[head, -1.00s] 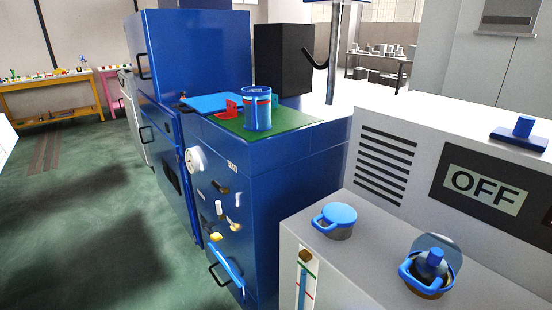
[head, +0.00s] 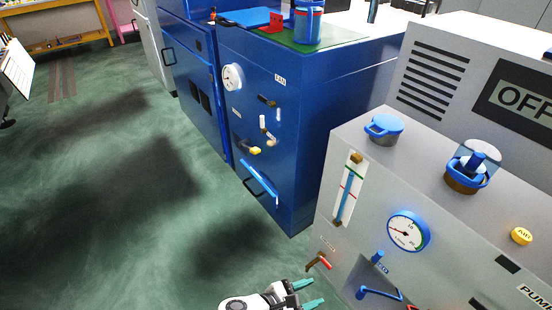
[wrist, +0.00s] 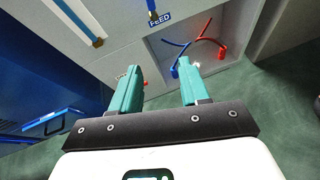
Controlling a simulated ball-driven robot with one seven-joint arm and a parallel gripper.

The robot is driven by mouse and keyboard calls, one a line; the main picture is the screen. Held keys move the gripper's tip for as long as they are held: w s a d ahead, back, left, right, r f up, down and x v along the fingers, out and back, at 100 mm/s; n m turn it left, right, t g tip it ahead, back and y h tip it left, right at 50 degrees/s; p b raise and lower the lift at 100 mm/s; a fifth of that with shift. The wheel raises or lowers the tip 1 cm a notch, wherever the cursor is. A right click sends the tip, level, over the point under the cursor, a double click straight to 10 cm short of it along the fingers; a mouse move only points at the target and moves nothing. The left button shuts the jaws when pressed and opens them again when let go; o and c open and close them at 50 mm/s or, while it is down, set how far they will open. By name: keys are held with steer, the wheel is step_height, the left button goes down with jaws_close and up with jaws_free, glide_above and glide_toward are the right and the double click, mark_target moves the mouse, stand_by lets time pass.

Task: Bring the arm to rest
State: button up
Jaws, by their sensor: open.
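My gripper (head: 312,293) shows at the bottom of the head view, white with two teal fingers. In the wrist view (wrist: 158,88) the fingers are spread apart with nothing between them. It is low in front of the grey pump cabinet (head: 330,240), near a small red-tipped lever (head: 319,262). I cannot tell whether a finger touches the cabinet; no contact is visible.
A blue cabinet (head: 310,150) with knobs and a gauge stands behind. The grey cabinet carries a round gauge (head: 408,231), a blue handle (head: 378,293) and blue-lidded caps. Green floor at left is open.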

steer(key=s+d+f+m+g+y, duration=0.3)
steer(key=s+d+m+g+y, duration=0.25)
steer(key=s+d+m, duration=0.65)
steer(key=s+d+r+m+y, duration=0.6)
steer(key=s+d+r+m, duration=0.1)
steer(key=s+r+m, duration=0.2)
steer(key=shift+s+d+m+t, duration=0.2)
steer(key=shift+s+m+t, duration=0.2)
steer(key=shift+m, duration=0.3)
